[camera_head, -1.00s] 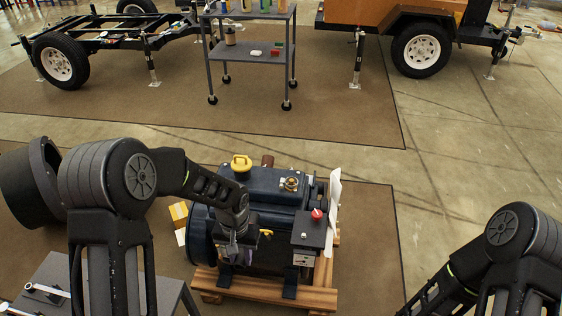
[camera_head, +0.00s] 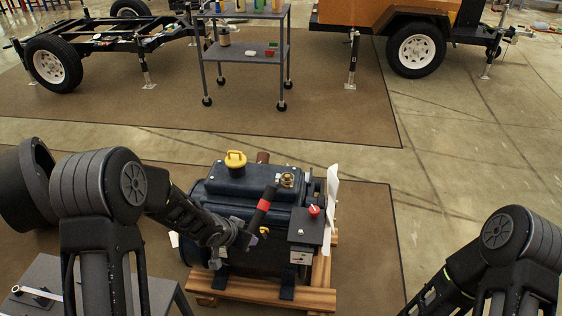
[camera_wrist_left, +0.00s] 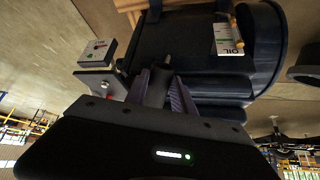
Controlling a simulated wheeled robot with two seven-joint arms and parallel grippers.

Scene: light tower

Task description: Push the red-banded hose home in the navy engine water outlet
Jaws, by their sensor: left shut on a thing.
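A short black hose with a red band (camera_head: 263,205) is held tilted in front of the navy engine (camera_head: 228,187). My left gripper (camera_head: 246,238) is shut on the hose's lower part. The upper end leans right, in front of the engine's top. In the left wrist view, my left fingers (camera_wrist_left: 164,92) close around the dark hose (camera_wrist_left: 158,84), beside the engine's dark body (camera_wrist_left: 185,50). I cannot pick out the water outlet for sure. Any contact between hose and engine cannot be told. My right gripper is out of the head view.
The engine stands on a wooden pallet (camera_head: 262,291). A yellow cap (camera_head: 236,159) and a brass fitting (camera_head: 287,180) rise from its top. A control box with a red knob (camera_head: 314,211) is right of the hose. A white fan (camera_head: 332,195) borders the engine's right side.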

